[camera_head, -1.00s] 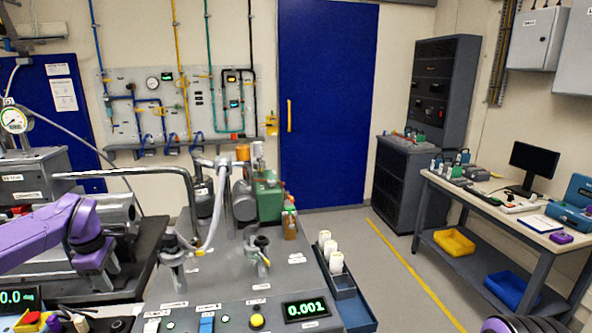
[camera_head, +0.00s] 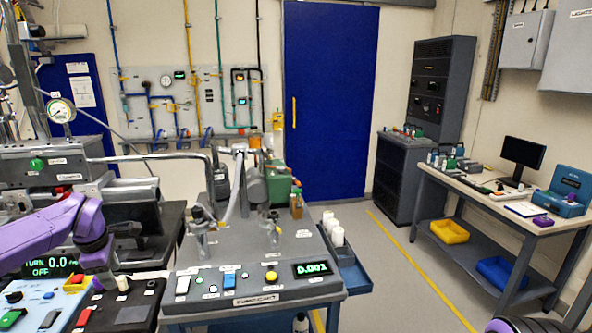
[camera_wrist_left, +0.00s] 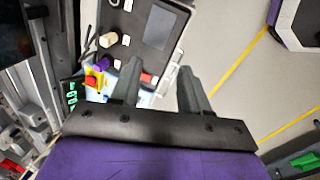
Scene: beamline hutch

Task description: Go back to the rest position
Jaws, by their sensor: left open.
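My left gripper (camera_wrist_left: 158,72) is open in the left wrist view, with nothing between its two dark fingers.
The grey pump cart (camera_head: 255,287) with a 0.001 display stands close in front. A button panel (camera_head: 40,305) is at lower left. A desk (camera_head: 480,188) with a monitor stands at right. The floor (camera_head: 395,290) between cart and desk is clear.

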